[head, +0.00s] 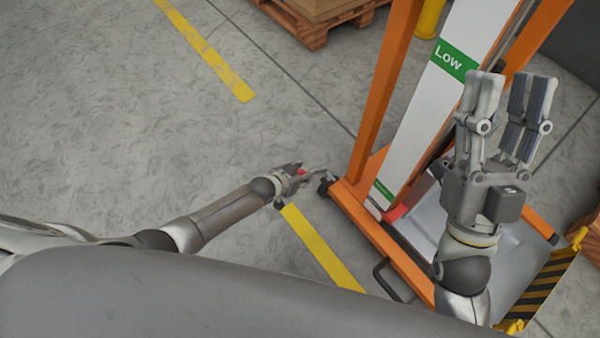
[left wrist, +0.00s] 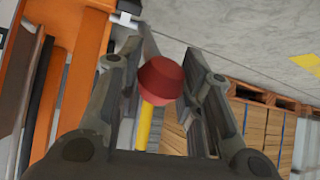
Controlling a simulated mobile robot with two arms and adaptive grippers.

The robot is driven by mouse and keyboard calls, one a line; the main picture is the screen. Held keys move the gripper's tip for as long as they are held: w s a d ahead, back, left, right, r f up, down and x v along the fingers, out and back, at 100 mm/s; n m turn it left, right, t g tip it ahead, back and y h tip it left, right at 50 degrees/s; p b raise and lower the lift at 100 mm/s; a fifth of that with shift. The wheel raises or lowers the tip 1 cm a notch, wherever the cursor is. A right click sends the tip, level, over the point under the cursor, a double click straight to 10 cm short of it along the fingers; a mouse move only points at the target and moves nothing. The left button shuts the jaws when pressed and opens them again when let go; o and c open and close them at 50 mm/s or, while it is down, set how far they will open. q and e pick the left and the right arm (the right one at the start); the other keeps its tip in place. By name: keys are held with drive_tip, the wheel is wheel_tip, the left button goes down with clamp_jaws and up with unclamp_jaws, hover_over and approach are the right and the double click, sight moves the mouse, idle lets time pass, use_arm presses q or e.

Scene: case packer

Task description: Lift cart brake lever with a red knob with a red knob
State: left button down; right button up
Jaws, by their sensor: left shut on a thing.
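The lever's base is hidden. My right gripper (head: 512,98) is raised in front of the cart, its fingers apart and empty.
The cart has a white mast with a green "Low" label (head: 454,60) and a grey platform (head: 425,215). A wooden pallet (head: 318,28) with boxes stands at the back. A black-yellow striped edge (head: 540,290) is at lower right. The floor at left is clear.

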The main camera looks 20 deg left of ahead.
use_arm(q)
drive_tip(key=shift+w+d+r, duration=0.3)
drive_tip(key=shift+w+r, duration=0.15)
drive_tip(key=shift+r, duration=0.1)
use_arm(e)
drive_tip(key=shift+w+a+f+g, duration=0.1)
drive_tip(key=shift+w+f+g, duration=0.35)
drive_tip(key=shift+w, duration=0.35)
use_arm(q)
drive_tip(key=c, duration=1.3)
unclamp_jaws()
drive_tip(key=shift+o, duration=1.6)
drive_tip(key=shift+s+f, duration=0.15)
drive_tip(key=shift+s+a, duration=0.1)
drive_tip(key=shift+a, duration=0.05)
drive_tip(key=shift+v, duration=0.95)
drive_tip(key=v, duration=1)
use_arm(e)
drive_tip(key=shift+f, duration=0.1)
